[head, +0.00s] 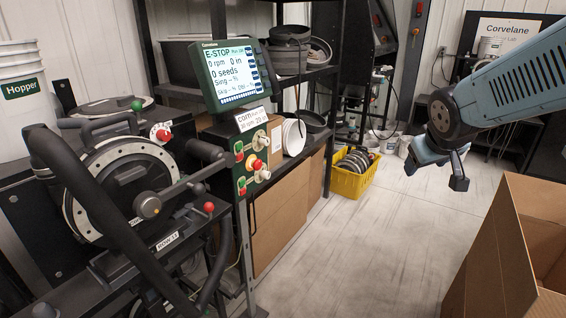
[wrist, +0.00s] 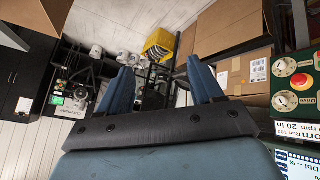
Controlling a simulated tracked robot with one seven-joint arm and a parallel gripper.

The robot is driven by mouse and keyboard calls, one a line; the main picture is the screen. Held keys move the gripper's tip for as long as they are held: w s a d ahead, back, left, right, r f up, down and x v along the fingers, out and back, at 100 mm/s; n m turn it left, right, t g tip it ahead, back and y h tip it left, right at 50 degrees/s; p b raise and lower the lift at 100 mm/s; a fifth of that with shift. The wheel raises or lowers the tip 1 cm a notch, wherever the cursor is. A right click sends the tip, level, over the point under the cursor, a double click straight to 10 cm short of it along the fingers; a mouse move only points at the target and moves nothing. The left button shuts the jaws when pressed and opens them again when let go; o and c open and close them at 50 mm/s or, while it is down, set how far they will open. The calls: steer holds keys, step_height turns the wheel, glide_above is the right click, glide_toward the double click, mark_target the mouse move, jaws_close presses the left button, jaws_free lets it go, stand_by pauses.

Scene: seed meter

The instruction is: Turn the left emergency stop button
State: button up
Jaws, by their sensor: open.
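A red emergency stop button (head: 256,164) with a yellow collar sits on the dark green control panel (head: 241,186), left of centre in the head view. It also shows at the right edge of the wrist view (wrist: 281,103), tilted by the camera's angle. White dials and green and red buttons surround it. My gripper (head: 436,172) hangs at the right of the head view, well apart from the panel. Its two blue fingers are spread with nothing between them, as the wrist view (wrist: 160,68) also shows.
A screen (head: 233,73) reading E-STOP stands above the panel. The seed meter (head: 120,185) with its crank fills the left. A yellow crate (head: 347,184) stands on the floor and an open cardboard box (head: 498,250) at lower right. The floor between is clear.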

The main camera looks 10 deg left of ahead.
steer(key=w+a+f+n+y, duration=0.25)
steer(key=w+a+f, duration=0.2)
steer(key=w, duration=0.35)
steer(key=n+g+y, duration=0.1)
steer(key=n+y, duration=0.6)
steer(key=y, duration=0.8)
glide_toward(260, 165)
steer(key=x, duration=0.9)
steer(key=shift+a, duration=0.1)
